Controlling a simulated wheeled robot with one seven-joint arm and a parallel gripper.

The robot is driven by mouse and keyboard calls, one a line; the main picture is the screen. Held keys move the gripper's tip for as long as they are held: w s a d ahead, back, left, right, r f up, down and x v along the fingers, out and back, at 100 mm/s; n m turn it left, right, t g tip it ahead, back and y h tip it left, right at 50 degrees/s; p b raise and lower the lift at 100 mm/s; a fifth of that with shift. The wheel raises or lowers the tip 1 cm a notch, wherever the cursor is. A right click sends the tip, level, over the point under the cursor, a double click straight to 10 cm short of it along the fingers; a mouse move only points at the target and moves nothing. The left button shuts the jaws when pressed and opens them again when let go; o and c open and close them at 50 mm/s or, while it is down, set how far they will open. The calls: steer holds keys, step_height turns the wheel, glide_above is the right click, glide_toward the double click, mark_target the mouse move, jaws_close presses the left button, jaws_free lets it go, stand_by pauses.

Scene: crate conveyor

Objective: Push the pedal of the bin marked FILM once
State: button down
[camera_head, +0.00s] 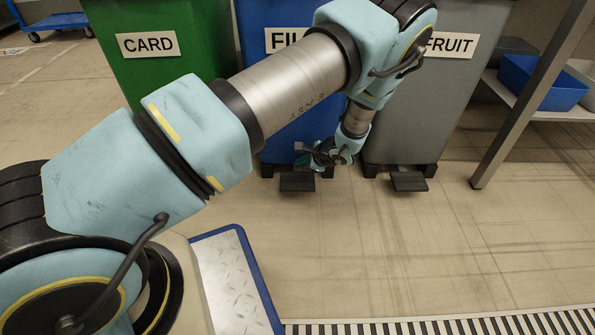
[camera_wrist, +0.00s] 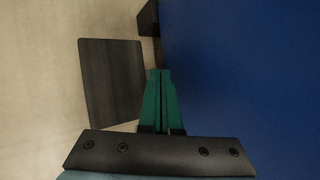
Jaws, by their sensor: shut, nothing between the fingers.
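The blue bin (camera_head: 262,20) stands in the middle of three bins, its white label partly covered by my arm so that only "FIL" shows. Its dark pedal (camera_head: 297,182) sticks out at the bottom front, just above the floor. In the wrist view the pedal (camera_wrist: 112,82) lies left of the fingertips, and the blue bin wall (camera_wrist: 240,70) fills the right side. My gripper (camera_head: 322,158) is at the lower front of the blue bin, close to the pedal. In the wrist view its green fingers (camera_wrist: 160,75) are together and empty. Whether they touch the pedal, I cannot tell.
A green bin marked CARD (camera_head: 165,75) stands left. A grey bin marked FRUIT (camera_head: 420,110) stands right, with its own pedal (camera_head: 409,181). A metal rack (camera_head: 525,100) holding a blue tub (camera_head: 540,82) is further right. The floor (camera_head: 400,250) in front is clear.

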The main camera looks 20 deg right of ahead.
mark_target(301, 174)
steer(key=shift+f, duration=0.1)
stand_by(0.5)
steer(key=shift+f, duration=0.35)
steer(key=shift+f+b, duration=0.4)
steer(key=shift+b, duration=0.05)
stand_by(0.5)
steer(key=shift+s+a+f+b, duration=0.1)
steer(key=shift+s+f+b, duration=0.2)
steer(key=shift+f, duration=0.45)
steer(key=shift+s+a+f+b, duration=0.1)
steer(key=shift+f+b, duration=0.25)
steer(key=shift+f, duration=0.35)
stand_by(0.6)
steer(key=shift+r, duration=0.15)
stand_by(0.5)
steer(key=shift+r+p, duration=1.5)
steer(key=shift+r, duration=0.2)
steer(key=shift+w+d+r, duration=0.1)
steer(key=shift+w+r, duration=0.05)
steer(key=shift+r, duration=0.2)
steer(key=shift+w+r, duration=0.1)
steer(key=shift+w+d+r+p, duration=0.1)
steer(key=shift+r+p, duration=2.05)
steer(key=shift+r, duration=0.3)
